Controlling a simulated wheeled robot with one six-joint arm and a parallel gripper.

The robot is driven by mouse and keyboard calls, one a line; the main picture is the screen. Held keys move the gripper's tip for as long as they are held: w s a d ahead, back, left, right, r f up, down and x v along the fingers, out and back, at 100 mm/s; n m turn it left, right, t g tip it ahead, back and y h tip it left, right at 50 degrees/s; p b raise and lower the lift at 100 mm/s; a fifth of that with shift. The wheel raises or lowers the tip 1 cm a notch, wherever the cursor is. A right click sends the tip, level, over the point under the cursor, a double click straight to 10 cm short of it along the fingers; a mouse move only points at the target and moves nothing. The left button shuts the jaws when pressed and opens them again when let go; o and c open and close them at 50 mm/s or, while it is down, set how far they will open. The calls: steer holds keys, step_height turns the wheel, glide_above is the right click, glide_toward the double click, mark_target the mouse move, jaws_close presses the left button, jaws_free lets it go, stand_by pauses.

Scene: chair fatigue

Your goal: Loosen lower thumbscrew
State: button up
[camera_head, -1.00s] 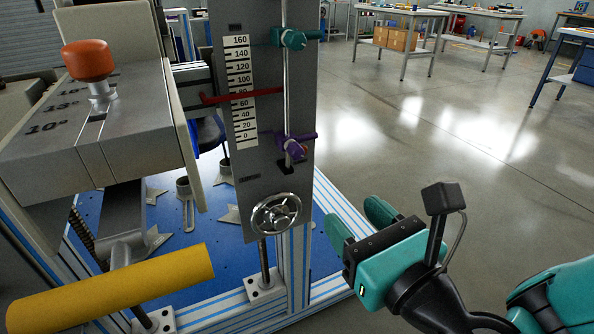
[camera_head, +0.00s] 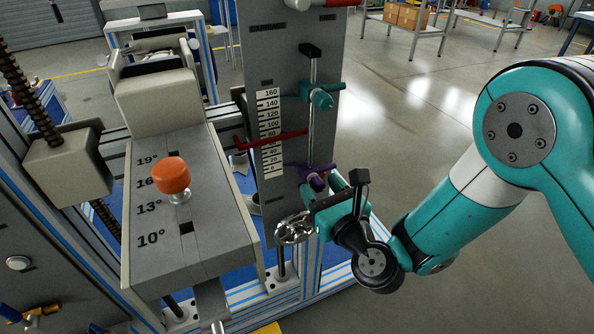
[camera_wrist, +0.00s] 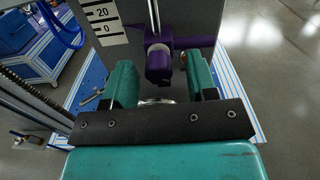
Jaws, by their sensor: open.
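The lower thumbscrew is purple (camera_head: 315,182) and sits low on the rod of the grey scale plate (camera_head: 288,70), near the 0 mark. In the wrist view the purple thumbscrew (camera_wrist: 159,66) lies between the two teal fingers, near their tips. My gripper (camera_head: 323,186) is open, and its fingers stand on either side of the thumbscrew's knob with visible gaps. In the wrist view my gripper (camera_wrist: 161,76) holds nothing. My gripper partly covers the thumbscrew in the head view.
A teal upper thumbscrew (camera_head: 319,97) is higher on the same rod. A red pointer (camera_head: 275,139) crosses the scale. A metal handwheel (camera_head: 293,229) is just below my gripper. A grey block with an orange knob (camera_head: 171,176) stands left. Open floor lies right.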

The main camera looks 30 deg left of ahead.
steer(key=shift+w+a, duration=0.25)
steer(key=c, duration=0.9)
steer(key=shift+c, duration=0.2)
